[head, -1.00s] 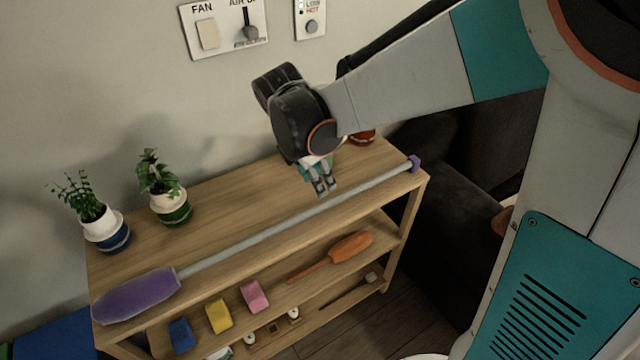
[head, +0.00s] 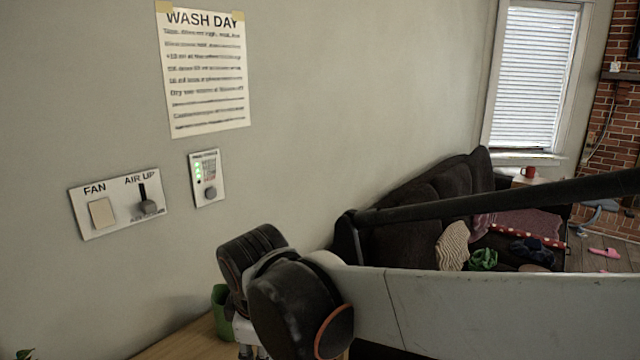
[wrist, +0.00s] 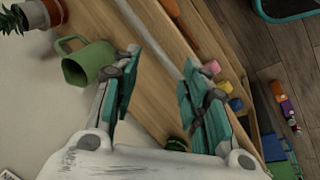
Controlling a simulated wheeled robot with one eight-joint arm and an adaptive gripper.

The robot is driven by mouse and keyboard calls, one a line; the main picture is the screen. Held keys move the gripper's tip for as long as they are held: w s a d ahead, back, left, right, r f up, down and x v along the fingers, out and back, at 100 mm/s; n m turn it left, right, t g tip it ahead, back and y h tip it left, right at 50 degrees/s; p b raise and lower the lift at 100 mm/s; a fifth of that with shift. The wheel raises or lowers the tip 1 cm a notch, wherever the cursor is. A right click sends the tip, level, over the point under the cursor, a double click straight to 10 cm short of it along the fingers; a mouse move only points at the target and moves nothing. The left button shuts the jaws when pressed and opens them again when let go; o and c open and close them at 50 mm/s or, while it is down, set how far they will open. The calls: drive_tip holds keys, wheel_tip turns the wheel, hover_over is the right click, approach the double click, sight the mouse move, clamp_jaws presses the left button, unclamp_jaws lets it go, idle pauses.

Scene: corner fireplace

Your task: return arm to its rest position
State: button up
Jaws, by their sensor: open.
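My arm reaches in from the right of the head view, with my gripper (head: 252,352) at the bottom, over the wooden shelf top and mostly cut off by the picture edge. In the wrist view my gripper (wrist: 162,75) has its two teal-padded fingers spread apart, with nothing between them. The shelf unit (wrist: 150,75) lies beyond the fingers. A green mug (wrist: 88,64) is just left of the left finger; it also shows partly behind my wrist in the head view (head: 221,300).
A wall panel with fan and air switches (head: 118,203) and a small dial panel (head: 206,178) are near my wrist. A dark sofa (head: 405,240) stands behind my arm. A pale pole (wrist: 145,35) lies along the shelf. Colored blocks (wrist: 224,87) sit lower.

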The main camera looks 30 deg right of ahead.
drive_tip(key=s+d+m+t+y, duration=0.1)
drive_tip(key=s+d+m+t, duration=0.1)
drive_tip(key=s+m, duration=0.5)
drive_tip(key=m+t, duration=0.1)
drive_tip(key=m, duration=0.2)
drive_tip(key=shift+r+m, duration=0.3)
drive_tip(key=shift+r, duration=0.1)
drive_tip(key=shift+s, duration=0.1)
drive_tip(key=shift+c, duration=0.6)
